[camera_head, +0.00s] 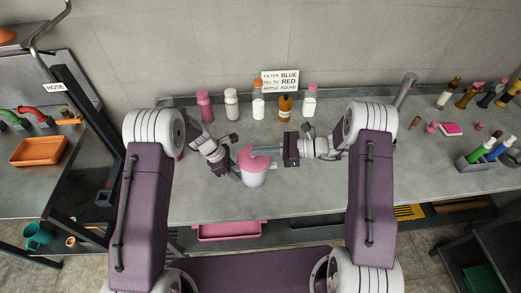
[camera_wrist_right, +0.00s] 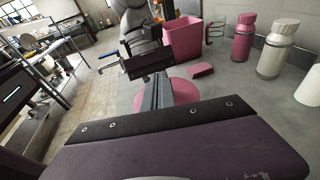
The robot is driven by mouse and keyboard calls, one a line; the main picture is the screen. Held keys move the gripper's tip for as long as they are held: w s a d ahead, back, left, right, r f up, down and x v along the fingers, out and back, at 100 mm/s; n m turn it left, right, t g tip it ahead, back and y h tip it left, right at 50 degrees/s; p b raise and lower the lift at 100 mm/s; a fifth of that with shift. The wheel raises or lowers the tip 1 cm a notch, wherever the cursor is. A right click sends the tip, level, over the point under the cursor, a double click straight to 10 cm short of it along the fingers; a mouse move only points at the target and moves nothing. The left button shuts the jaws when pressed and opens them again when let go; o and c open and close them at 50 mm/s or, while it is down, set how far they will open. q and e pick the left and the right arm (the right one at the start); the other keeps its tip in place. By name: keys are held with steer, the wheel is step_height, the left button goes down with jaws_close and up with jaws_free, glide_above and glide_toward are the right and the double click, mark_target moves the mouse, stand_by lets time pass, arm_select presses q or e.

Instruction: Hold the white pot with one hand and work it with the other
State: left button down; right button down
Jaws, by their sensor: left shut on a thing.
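My left gripper (camera_head: 237,173) is shut on the pot's left side. My right gripper (camera_head: 258,152) reaches in from the right, with its fingertips at the lid. In the right wrist view the fingers of my right gripper (camera_wrist_right: 158,92) lie close together over the pink lid (camera_wrist_right: 185,88). Whether they grip anything is hidden.
Several bottles stand along the wall, including a pink bottle (camera_head: 205,106) and an amber bottle (camera_head: 285,108), below a sign (camera_head: 281,80). A pink bin (camera_wrist_right: 182,40) and a pink block (camera_wrist_right: 201,69) show in the wrist view. The bench front is mostly clear.

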step_height(320, 180, up, 7)
stand_by(0.9)
arm_select(q)
steer(key=c, duration=1.2)
jaws_free()
steer(key=shift+o, duration=0.2)
steer(key=v, duration=1.2)
arm_select(e)
steer(key=shift+a, duration=0.1)
